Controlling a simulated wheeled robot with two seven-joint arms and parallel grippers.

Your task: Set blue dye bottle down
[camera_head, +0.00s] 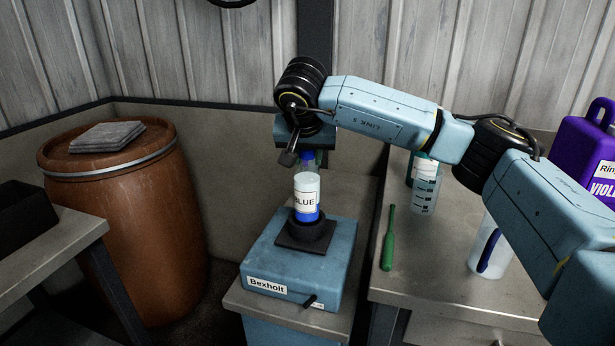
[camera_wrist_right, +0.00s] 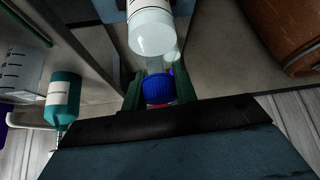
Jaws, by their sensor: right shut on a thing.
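A pale bottle labelled BLUE (camera_head: 306,196), with blue at its lower part, stands upright over a black round holder (camera_head: 311,232) on the blue Bexholt unit (camera_head: 272,257). My right gripper (camera_wrist_right: 156,92) is shut around a blue cap (camera_wrist_right: 158,88) with clear plastic beside it, just above and behind the BLUE label. The cap also shows in the head view (camera_head: 306,157). In the wrist view a white round end (camera_wrist_right: 153,35) partly covers the clear part. I cannot tell whether cap and labelled body are one bottle. My left gripper is out of view.
A bench on the right holds a green tool (camera_head: 388,238), a clear beaker (camera_head: 426,192), a clear vessel with a dark blue strip (camera_head: 492,250) and a violet jug (camera_head: 588,150). A brown barrel (camera_head: 130,215) stands at the left. A teal bottle (camera_wrist_right: 62,100) shows in the wrist view.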

